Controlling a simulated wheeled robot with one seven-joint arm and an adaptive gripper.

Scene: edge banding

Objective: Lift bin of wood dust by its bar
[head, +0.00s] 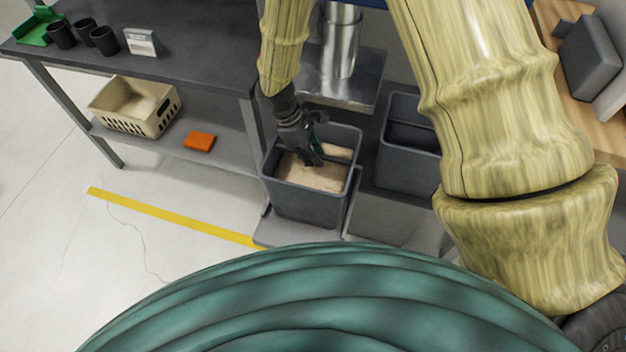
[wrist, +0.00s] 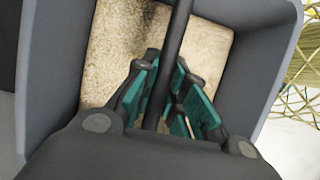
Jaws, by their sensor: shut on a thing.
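A grey bin (head: 304,205) of pale wood dust (head: 308,176) stands below the metal duct, in the middle of the head view. Its grey wall (wrist: 50,70) and the dust (wrist: 112,50) also show in the wrist view. A dark bar (wrist: 176,50) runs across the bin's opening. My gripper (head: 312,158) reaches down into the bin's opening from above. In the wrist view its teal-padded fingers (wrist: 172,92) are shut on the bar, one on each side. The bin looks upright; whether its base touches the platform is hard to tell.
An empty-looking second grey bin (head: 405,165) stands to the right. A workbench (head: 180,75) on the left holds black cups (head: 82,36); its lower shelf holds a beige basket (head: 135,105) and an orange item (head: 199,142). A yellow floor line (head: 170,215) crosses open floor at left.

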